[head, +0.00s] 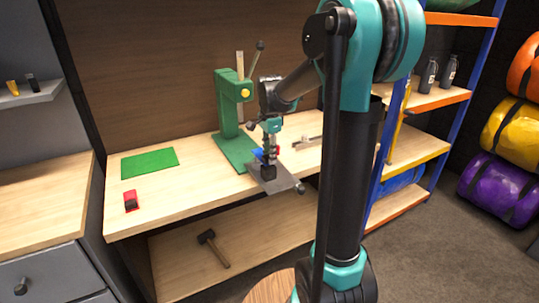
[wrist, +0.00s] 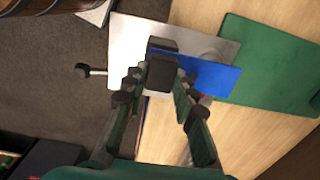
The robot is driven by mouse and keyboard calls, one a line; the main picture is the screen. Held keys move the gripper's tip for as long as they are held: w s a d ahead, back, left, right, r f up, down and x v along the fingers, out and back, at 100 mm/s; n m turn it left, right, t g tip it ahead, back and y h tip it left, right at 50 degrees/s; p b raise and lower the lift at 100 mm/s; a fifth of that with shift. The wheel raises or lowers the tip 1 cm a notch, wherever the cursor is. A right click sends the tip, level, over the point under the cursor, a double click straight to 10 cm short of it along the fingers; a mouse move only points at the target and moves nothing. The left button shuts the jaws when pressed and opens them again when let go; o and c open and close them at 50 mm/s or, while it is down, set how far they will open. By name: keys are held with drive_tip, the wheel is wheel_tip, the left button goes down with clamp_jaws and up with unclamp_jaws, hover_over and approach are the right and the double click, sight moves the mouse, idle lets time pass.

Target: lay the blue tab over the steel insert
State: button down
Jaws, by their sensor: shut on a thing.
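My gripper (wrist: 160,84) is shut on a dark block at one end of the blue tab (wrist: 215,77), with a finger on each side of the block. The tab is flat and reaches right from the block across a grey steel plate (wrist: 127,42). A faint round grey patch, perhaps the steel insert (wrist: 211,49), shows beside the tab's upper edge. I cannot tell whether the tab touches the plate. In the head view my gripper (head: 269,158) points down over the plate (head: 284,184), and only a small piece of the tab (head: 257,153) shows.
A green press (head: 229,110) stands behind the plate on the wooden bench (head: 190,187). A knob (head: 300,188) sticks out from the plate. A hammer (head: 213,246) lies on the lower shelf.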

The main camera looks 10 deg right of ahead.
drive_tip(key=shift+f, duration=0.75)
idle(2.1)
idle(0.6)
drive_tip(key=c, duration=1.1)
unclamp_jaws()
drive_tip(key=shift+c, duration=0.2)
drive_tip(key=shift+r, duration=0.1)
wheel_tip(320, 180, up, 12)
